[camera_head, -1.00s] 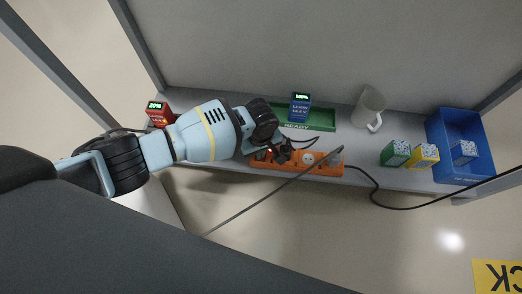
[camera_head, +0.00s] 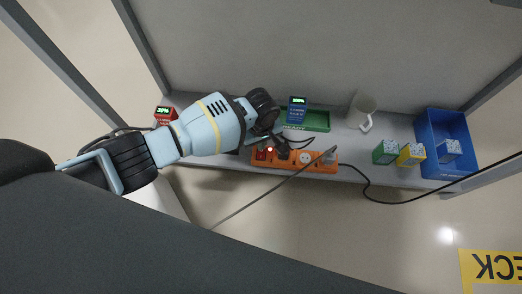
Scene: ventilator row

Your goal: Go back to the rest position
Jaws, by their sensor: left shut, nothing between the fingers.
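My left arm reaches in from the left over the shelf. My left gripper (camera_head: 268,132) is shut and empty, above the back edge of the orange power strip (camera_head: 318,161); the wrist hides part of it. A black plug with a cable sits at the strip, close to the gripper; I cannot tell whether they touch. A red light shows at the strip's left end. My right gripper is not in view.
On the shelf are a red battery (camera_head: 165,113) at left, a blue battery (camera_head: 297,109) at the green tray (camera_head: 317,120), a mug (camera_head: 362,110), green (camera_head: 385,152) and yellow (camera_head: 411,154) boxes, and a blue bin (camera_head: 432,136). A cable crosses in front. A back wall rises behind.

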